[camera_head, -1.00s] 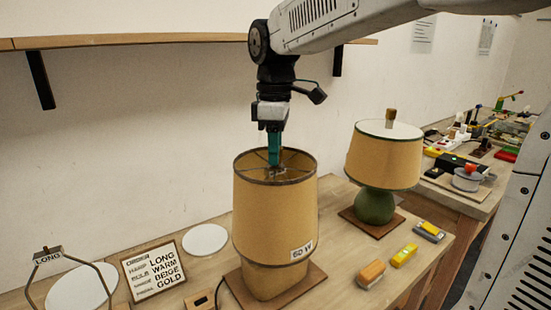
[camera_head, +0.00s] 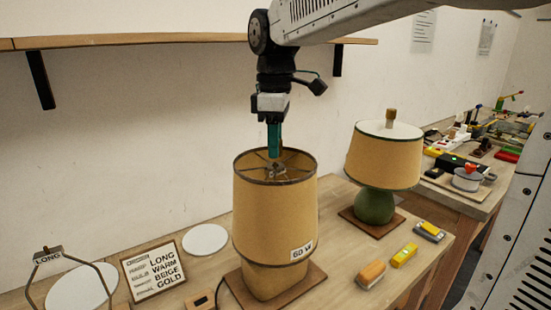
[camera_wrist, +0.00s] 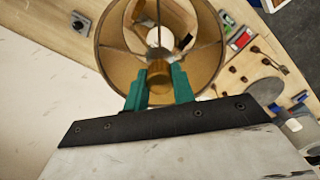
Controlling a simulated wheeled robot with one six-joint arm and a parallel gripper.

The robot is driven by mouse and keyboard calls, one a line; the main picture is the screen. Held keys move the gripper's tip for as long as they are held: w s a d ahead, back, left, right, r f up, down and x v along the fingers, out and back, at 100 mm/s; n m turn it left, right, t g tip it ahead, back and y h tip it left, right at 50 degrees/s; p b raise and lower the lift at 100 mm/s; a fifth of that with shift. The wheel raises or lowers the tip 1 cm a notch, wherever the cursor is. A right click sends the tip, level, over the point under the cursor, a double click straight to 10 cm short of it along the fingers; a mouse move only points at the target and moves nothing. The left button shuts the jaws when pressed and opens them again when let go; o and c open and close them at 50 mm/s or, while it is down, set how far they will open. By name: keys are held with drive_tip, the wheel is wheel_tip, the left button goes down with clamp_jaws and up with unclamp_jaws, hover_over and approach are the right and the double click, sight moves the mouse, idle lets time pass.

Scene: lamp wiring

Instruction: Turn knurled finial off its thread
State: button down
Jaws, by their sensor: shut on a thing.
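The lamp with the tan drum shade (camera_head: 275,220) stands on a wooden base, with a "60 W" label on its shade. Its spider hub (camera_head: 276,172) shows inside the open top. My gripper (camera_head: 274,157) points straight down over this opening, its teal fingertips just above the hub. In the wrist view my gripper (camera_wrist: 159,85) is shut on the brass-coloured knurled finial (camera_wrist: 158,75), held between the two teal fingers. The shade (camera_wrist: 118,68) and its spokes lie below it. The fingers hide the finial in the head view, and I cannot tell whether it still touches the thread.
A second lamp (camera_head: 376,200) with a green body stands to the right. An order card (camera_head: 154,270), white discs and a wire harp (camera_head: 72,265) are at the left. Orange and yellow blocks (camera_head: 404,255) lie at front right. A shelf (camera_head: 180,40) runs along the wall.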

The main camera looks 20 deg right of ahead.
drive_tip(key=shift+r, duration=1.55)
